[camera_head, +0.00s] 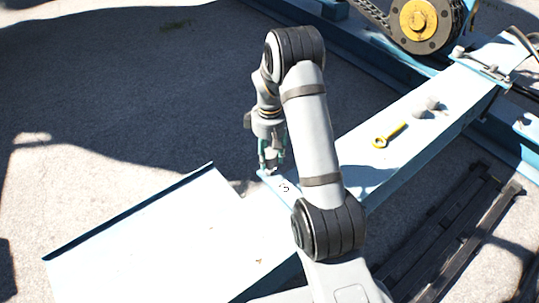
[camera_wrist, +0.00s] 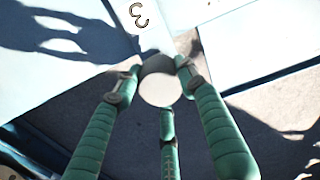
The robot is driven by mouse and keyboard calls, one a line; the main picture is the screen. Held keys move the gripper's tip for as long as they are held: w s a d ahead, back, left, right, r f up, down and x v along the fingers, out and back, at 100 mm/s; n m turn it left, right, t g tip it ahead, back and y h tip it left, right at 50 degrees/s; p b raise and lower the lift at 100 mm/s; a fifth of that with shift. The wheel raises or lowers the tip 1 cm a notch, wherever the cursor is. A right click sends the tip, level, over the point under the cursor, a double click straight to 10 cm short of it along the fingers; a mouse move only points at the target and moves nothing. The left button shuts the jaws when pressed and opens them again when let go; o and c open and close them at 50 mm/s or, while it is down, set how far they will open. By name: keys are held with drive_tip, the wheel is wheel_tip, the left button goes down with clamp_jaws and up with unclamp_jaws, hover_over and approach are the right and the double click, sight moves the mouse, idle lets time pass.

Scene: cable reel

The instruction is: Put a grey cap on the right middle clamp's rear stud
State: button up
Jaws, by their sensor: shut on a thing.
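My gripper (camera_head: 270,166) has three green fingers and is over the near end of the long pale-blue beam (camera_head: 365,150). In the wrist view my gripper (camera_wrist: 158,72) is shut on a round grey cap (camera_wrist: 160,88), held between the fingertips with its pale face toward the camera. More grey caps (camera_head: 429,106) stand on the beam to the right. A clamp-like plate with studs (camera_head: 482,66) lies across the beam's far right end, well away from my gripper; I cannot tell which clamp it is.
A yellow wrench (camera_head: 390,135) lies on the beam between my arm and the loose caps. A chain reel with a yellow hub (camera_head: 418,19) stands at the back right. A broad pale panel (camera_head: 165,240) lies at lower left. Dark slats (camera_head: 450,230) lie at lower right.

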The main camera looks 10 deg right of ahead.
drive_tip(key=shift+f, duration=0.2)
drive_tip(key=shift+f+b, duration=1.8)
drive_tip(key=shift+f, duration=0.4)
drive_tip(key=o, duration=1.2)
wheel_tip(320, 180, up, 12)
drive_tip(key=shift+r, duration=0.1)
